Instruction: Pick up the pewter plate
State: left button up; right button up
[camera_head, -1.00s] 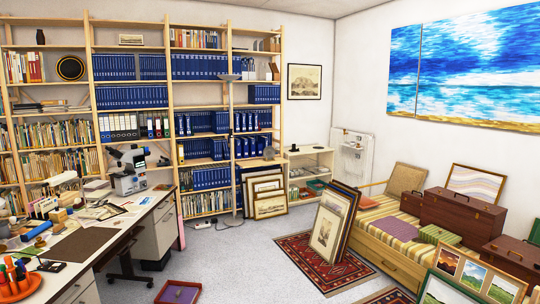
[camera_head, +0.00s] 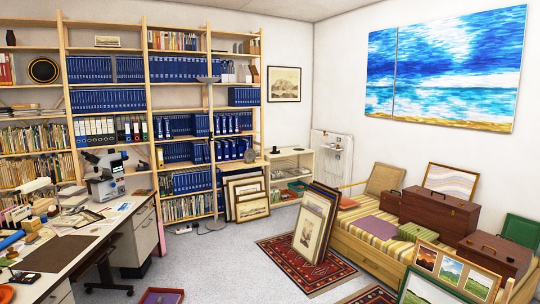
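A small grey round disc (camera_head: 249,156) stands upright at the right end of the bookshelf, near the low white shelf; it looks like the pewter plate, but it is too small to be sure. A black round plate with a gold-coloured ring (camera_head: 44,70) stands upright on an upper shelf at the far left. Neither of my grippers is in view.
A desk (camera_head: 90,235) with a microscope (camera_head: 106,180) stands at the left. Framed pictures (camera_head: 316,222) lean upright on a red rug (camera_head: 290,262). A striped daybed (camera_head: 375,228) with brown cases stands at the right. Grey carpet (camera_head: 215,260) is clear in the middle.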

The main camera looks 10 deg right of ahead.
aim_at(250, 154)
jog(key=i+z, duration=0.1)
jog(key=i, duration=7.2)
jog(key=i+u, duration=0.15)
jog(key=i, duration=0.45)
jog(key=i+l+u, duration=0.1)
jog(key=i, duration=0.55)
jog(key=i+l+u, duration=0.15)
jog(key=i, duration=0.45)
